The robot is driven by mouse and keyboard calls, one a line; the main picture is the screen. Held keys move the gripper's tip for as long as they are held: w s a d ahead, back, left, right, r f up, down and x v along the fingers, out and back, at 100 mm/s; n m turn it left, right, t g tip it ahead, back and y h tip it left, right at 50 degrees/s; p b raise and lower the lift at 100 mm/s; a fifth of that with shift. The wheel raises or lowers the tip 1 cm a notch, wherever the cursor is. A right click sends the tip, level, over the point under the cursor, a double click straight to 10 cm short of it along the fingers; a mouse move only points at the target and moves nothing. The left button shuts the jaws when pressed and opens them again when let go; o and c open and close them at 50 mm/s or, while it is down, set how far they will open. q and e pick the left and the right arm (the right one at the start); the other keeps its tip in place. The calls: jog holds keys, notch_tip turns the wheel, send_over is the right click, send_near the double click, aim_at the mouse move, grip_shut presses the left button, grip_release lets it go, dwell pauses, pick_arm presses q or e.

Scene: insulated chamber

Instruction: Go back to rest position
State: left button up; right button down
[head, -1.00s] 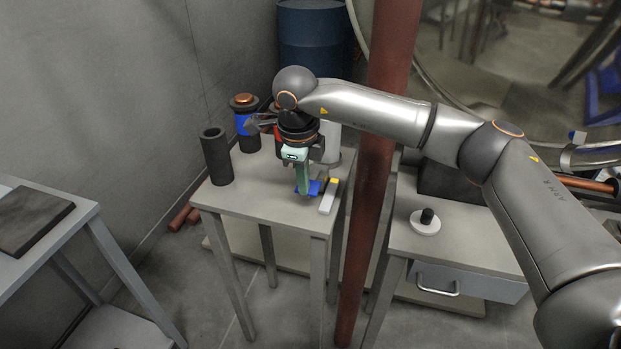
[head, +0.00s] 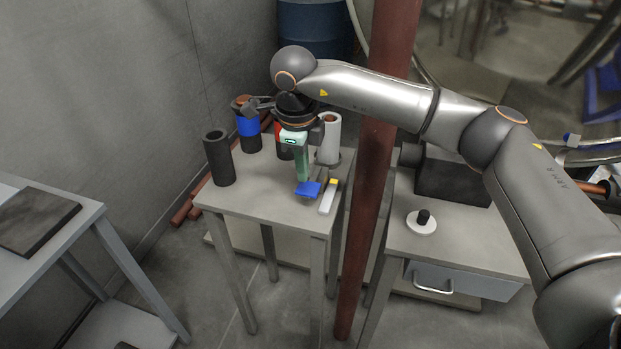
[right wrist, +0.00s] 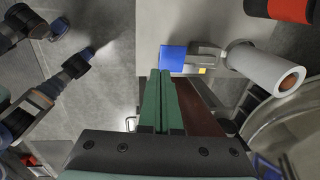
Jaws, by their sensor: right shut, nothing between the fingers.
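My right arm reaches in from the right in the head view. My right gripper (head: 303,179) points down above the middle table, with its green fingers shut and nothing between them. In the right wrist view, the two fingers (right wrist: 161,74) lie close together and empty. A flat blue piece (head: 309,190) lies on the tabletop close to the fingertips in the picture; it also shows in the right wrist view (right wrist: 173,58). Beside it is a light grey bar (head: 327,199) with a yellow end. My left gripper is not seen in the head view.
On the middle table (head: 262,203) stand a dark cylinder (head: 218,158), a blue-banded cylinder (head: 248,128) and a white cylinder (head: 329,140). A reddish pipe (head: 369,190) rises between this table and the right one, behind my right forearm. A white disc with black knob (head: 421,227) sits right.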

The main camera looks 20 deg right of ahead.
notch_tip(320, 180, up, 2)
jog(key=shift+s+a+r+p, duration=0.1)
jog(key=shift+r+p, duration=0.05)
jog(key=shift+p, duration=0.3)
